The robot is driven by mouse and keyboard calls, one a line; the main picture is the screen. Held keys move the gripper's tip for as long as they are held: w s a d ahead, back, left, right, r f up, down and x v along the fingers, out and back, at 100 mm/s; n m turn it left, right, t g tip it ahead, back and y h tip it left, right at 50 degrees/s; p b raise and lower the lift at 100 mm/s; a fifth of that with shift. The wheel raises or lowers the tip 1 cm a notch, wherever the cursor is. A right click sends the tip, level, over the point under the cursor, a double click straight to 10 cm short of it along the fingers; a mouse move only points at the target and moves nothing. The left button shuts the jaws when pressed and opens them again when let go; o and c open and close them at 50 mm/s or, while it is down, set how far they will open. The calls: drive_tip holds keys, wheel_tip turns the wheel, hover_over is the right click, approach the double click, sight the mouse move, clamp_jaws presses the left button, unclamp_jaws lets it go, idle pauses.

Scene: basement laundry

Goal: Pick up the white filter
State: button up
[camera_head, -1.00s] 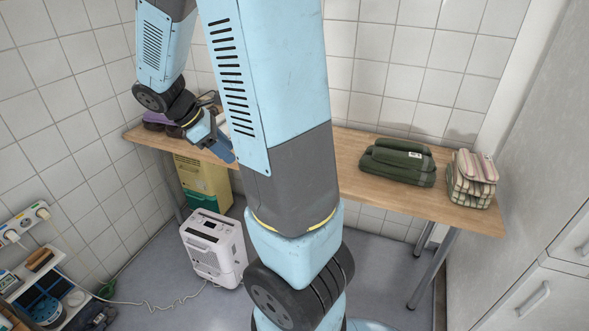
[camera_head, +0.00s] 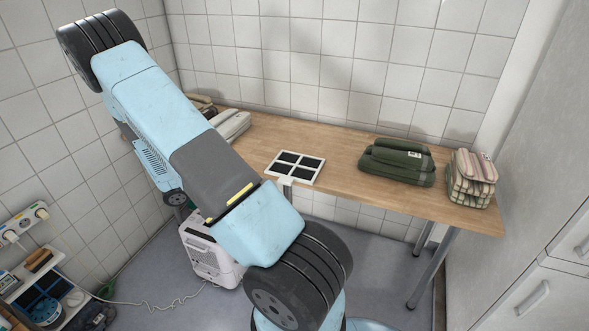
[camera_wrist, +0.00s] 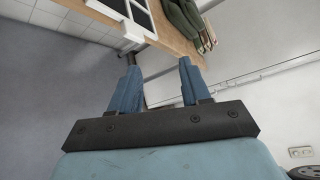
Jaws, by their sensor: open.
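The white filter (camera_head: 295,167) lies flat on the wooden table near its front edge, left of the green folded cloths. It has a white frame around dark panels, and a small white tab sticks out past the table edge. In the wrist view the filter (camera_wrist: 124,18) is at the top, partly cut off by the frame. My gripper (camera_wrist: 158,82) is open and empty, its two blue fingers apart and short of the filter and table edge. In the head view my arm hides the gripper.
Green folded cloths (camera_head: 398,162) and striped folded cloths (camera_head: 471,178) sit on the right of the table (camera_head: 340,178). Pale folded cloths (camera_head: 232,125) lie at its left. A white dehumidifier (camera_head: 207,256) stands on the floor below. Bare tabletop surrounds the filter.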

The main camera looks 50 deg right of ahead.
sight(279, 183)
wheel_tip(279, 183, down, 8)
drive_tip(key=w+d+n+t+h, duration=0.1)
drive_tip(key=d+n+t+h, duration=0.15)
drive_tip(key=n, duration=0.45)
drive_tip(key=shift+h, duration=0.25)
drive_tip(key=s+d, duration=0.1)
drive_tip(key=d, duration=0.7)
drive_tip(key=s+d+f, duration=0.1)
drive_tip(key=d, duration=0.3)
drive_tip(key=shift+s, duration=0.3)
drive_tip(key=shift+s+d, duration=0.1)
drive_tip(key=shift+d, duration=0.5)
drive_tip(key=shift+c, duration=0.2)
clamp_jaws()
